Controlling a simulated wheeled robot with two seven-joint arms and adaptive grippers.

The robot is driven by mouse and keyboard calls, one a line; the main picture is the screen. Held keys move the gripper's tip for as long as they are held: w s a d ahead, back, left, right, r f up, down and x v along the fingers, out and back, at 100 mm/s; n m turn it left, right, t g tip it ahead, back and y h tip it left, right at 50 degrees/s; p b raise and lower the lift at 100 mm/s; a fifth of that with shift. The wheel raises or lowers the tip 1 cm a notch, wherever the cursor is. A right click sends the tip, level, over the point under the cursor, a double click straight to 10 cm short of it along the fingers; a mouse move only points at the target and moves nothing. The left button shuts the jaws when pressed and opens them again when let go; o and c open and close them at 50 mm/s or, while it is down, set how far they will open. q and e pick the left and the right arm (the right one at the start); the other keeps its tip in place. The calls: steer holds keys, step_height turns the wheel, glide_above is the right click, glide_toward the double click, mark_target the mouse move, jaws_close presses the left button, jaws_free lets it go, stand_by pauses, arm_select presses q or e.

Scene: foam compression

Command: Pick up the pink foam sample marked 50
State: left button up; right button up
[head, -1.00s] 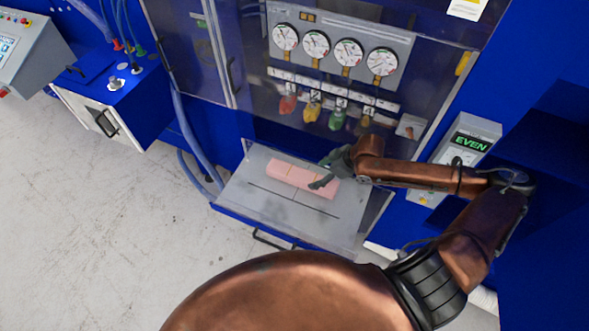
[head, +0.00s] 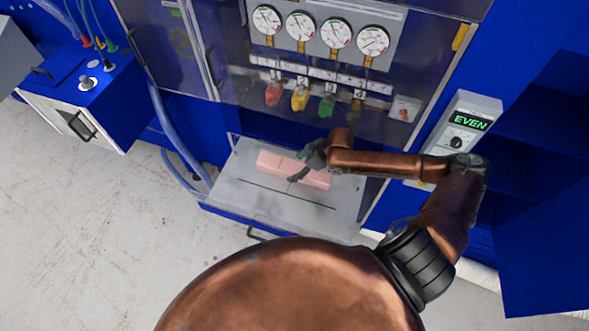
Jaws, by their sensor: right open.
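A pink foam block (head: 277,162) lies flat on the grey metal tray (head: 240,205) at the front of the blue machine. Any mark on the block is too small to read. My right gripper (head: 296,167) is open, with its fingers over the middle of the block and covering part of it. I cannot tell whether the fingers touch the foam. My left gripper is not in view.
Above the tray are several round gauges (head: 301,26) and coloured handles (head: 300,99). A grey control box (head: 467,124) reading EVEN stands at the right. A white-fronted blue cabinet (head: 60,118) stands at the left. The floor (head: 80,240) at the lower left is clear.

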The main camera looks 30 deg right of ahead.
steer(key=shift+x, duration=1.05)
steer(key=shift+c, duration=0.7)
steer(key=c, duration=1)
steer(key=shift+d+r, duration=0.1)
steer(key=shift+r, duration=0.4)
step_height(320, 180, up, 2)
steer(key=shift+r, duration=0.2)
steer(key=s+a+r+p, duration=0.3)
steer(key=s+a+r, duration=0.5)
steer(key=s, duration=0.3)
steer(key=shift+s+r, duration=0.3)
steer(key=shift+r, duration=0.6)
